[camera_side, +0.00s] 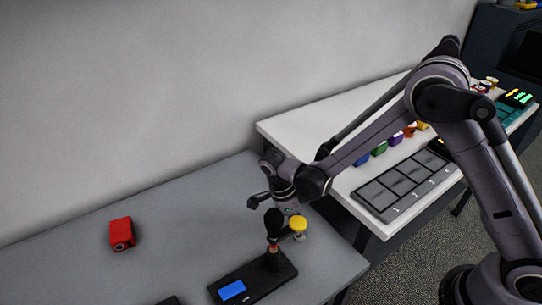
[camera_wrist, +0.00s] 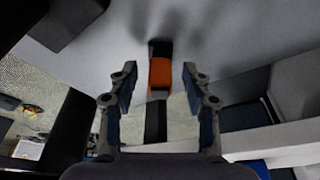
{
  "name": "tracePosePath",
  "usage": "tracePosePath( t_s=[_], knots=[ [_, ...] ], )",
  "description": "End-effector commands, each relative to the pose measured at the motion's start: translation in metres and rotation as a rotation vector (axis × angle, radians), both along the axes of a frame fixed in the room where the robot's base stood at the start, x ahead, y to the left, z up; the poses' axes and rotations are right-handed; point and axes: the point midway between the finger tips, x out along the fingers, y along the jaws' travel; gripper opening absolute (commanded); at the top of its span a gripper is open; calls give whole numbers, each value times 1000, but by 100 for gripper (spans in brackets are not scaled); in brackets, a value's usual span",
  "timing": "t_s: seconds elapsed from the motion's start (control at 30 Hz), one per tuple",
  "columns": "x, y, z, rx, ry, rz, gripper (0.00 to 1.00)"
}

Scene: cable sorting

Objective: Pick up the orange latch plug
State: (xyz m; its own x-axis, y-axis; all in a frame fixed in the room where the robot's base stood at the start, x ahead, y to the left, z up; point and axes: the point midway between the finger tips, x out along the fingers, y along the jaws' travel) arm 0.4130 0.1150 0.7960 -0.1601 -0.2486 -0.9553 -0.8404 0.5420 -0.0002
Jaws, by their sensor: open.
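The orange latch plug (camera_wrist: 160,74) shows in the wrist view as an orange block with a dark end. It lies in line with the gap between my two fingers. My gripper (camera_wrist: 159,80) is open, with one finger on each side of the plug and a visible gap to both. I cannot tell how far beyond the fingertips the plug is. In the side view my gripper (camera_side: 286,190) is low over the front grey table, above a black device, and its fingers are hard to make out. A small orange-red bit (camera_side: 272,247) shows below it; I cannot tell if it is the plug.
The black device (camera_side: 284,268) has a blue screen, and a yellow round part (camera_side: 298,224) is close by my gripper. A red block (camera_side: 122,234) sits at the left. The white table (camera_side: 300,122) behind holds several coloured pieces and a numbered tray (camera_side: 376,205). The grey table's middle is clear.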

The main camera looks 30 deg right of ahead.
Motion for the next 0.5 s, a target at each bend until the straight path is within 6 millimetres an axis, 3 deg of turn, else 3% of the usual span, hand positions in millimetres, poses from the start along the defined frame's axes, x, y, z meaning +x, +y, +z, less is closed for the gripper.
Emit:
tracePosePath(
  t_s=[0.27, 0.43, 0.5],
  knots=[
    [-1, -1, -4, 0, 0, 0, 49],
    [-1, -1, -4, 0, 0, 0, 6],
    [-1, -1, -4, 0, 0, 0, 0]
  ],
)
